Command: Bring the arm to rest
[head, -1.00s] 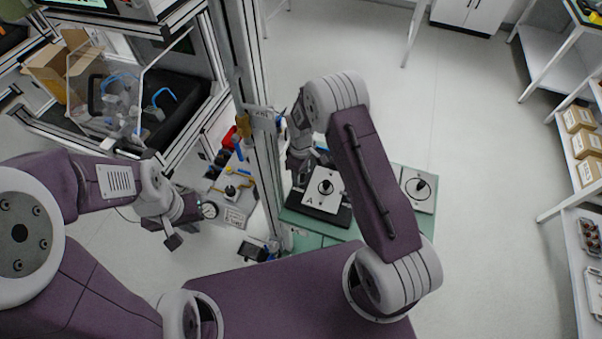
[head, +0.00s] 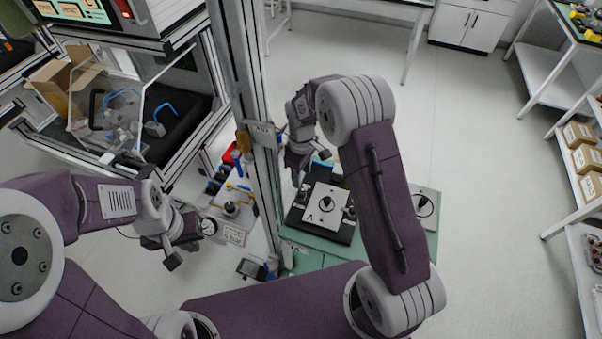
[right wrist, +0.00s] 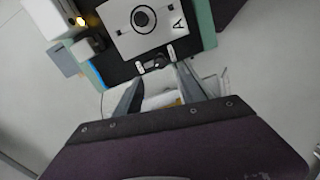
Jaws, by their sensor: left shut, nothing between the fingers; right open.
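My right gripper (head: 298,180) is up over the left edge of the green-topped bench, left of a white plate marked A (head: 326,207). In the right wrist view its two fingers (right wrist: 162,88) are apart with nothing held between them. The plate with its black round piece also shows in that view (right wrist: 122,38), ahead of the fingertips.
A metal frame post (head: 262,150) stands just left of my right gripper. A second white plate (head: 425,203) lies on the green bench (head: 305,262) at the right. A clear-walled enclosure (head: 110,110) stands at the upper left. Shelves with boxes (head: 585,158) line the right side; the floor between is clear.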

